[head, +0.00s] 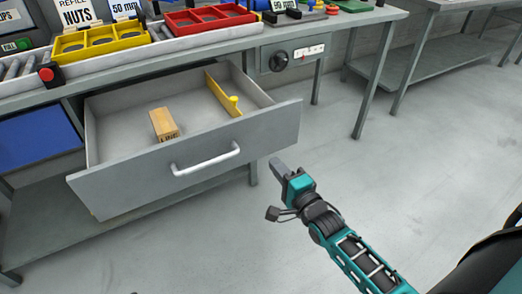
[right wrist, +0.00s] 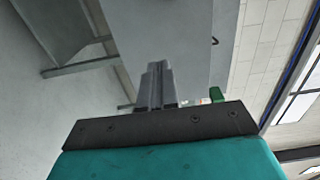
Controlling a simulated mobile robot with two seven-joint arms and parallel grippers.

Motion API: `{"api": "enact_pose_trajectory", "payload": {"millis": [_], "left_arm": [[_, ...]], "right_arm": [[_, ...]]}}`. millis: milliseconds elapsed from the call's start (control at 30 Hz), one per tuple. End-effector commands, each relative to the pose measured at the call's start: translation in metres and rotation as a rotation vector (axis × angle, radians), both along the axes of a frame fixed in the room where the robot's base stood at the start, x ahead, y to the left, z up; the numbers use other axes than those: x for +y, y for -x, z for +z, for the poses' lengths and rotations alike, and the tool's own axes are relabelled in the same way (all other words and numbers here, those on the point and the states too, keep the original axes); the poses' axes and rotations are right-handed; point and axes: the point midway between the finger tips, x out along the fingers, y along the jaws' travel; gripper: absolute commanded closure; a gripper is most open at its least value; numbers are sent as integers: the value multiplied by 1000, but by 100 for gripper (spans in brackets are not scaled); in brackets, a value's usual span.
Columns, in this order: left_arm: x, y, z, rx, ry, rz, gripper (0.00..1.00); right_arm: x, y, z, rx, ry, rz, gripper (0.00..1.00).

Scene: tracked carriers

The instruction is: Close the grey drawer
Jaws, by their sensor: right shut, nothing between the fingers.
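The grey drawer (head: 185,170) stands pulled out from under the workbench, with a white bar handle (head: 206,160) on its front. Inside it lie a wooden block (head: 164,124) and a yellow divider (head: 222,94) with a knob. My right gripper (head: 277,166) is shut and empty, in front of and to the right of the drawer front's right end, apart from it in the head view. The shut fingers also show in the right wrist view (right wrist: 157,86), with a grey surface beyond them. My left gripper is not in view.
The workbench (head: 225,44) carries yellow (head: 98,40) and red trays (head: 208,20) and a red button (head: 47,76). A panel with a black knob (head: 279,61) sits right of the drawer. The floor (head: 330,150) right of the drawer is clear.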

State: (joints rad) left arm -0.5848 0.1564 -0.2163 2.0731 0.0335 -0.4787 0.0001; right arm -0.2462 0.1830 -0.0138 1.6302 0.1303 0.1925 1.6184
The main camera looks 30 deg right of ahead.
Motion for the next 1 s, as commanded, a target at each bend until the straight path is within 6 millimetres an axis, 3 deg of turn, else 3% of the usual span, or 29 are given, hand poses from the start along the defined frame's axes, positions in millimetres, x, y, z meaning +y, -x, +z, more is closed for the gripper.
{"api": "enact_pose_trajectory", "payload": {"millis": [200,400,600,1000], "left_arm": [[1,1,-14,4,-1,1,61],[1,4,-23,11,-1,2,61],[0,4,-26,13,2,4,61],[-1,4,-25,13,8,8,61]], "right_arm": [[2,-44,-1,-2,0,0,100],[3,-71,-2,0,1,0,100],[3,-82,-1,1,1,0,100],[3,-82,0,2,1,0,100]]}}
